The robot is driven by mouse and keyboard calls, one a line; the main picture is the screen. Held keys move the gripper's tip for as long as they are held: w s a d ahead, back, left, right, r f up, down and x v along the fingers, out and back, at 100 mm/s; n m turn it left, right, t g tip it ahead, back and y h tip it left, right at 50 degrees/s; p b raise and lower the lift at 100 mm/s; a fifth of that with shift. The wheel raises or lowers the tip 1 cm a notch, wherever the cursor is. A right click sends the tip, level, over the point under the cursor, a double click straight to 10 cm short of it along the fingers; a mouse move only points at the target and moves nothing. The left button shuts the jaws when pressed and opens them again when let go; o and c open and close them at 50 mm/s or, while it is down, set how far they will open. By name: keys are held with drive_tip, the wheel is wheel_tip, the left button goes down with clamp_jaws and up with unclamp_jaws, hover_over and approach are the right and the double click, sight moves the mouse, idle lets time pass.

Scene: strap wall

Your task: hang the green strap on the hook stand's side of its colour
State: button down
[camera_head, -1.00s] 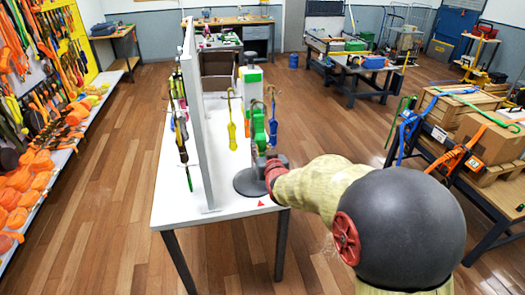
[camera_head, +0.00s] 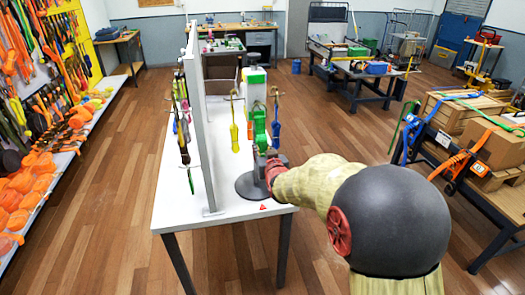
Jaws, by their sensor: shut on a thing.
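The hook stand (camera_head: 254,88) is a pale post with a green top and a round dark base (camera_head: 245,187), on the white table. A yellow strap (camera_head: 234,135) hangs at its left side and a blue strap (camera_head: 276,128) at its right. The green strap (camera_head: 260,126) is upright in front of the post, between those two. My gripper (camera_head: 272,157) is at the lower end of the green strap and shut on it. The red wrist and my arm hide most of the fingers. Whether the green strap touches a hook cannot be told.
A grey upright panel (camera_head: 203,120) with several straps on its left face stands on the white table (camera_head: 175,205), left of the stand. A red triangle (camera_head: 263,207) marks the table's front edge. A bench with boxes (camera_head: 497,146) is at right.

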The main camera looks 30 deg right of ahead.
idle(0.4)
drive_tip(key=c, duration=1.4)
unclamp_jaws()
drive_tip(key=shift+s, duration=0.1)
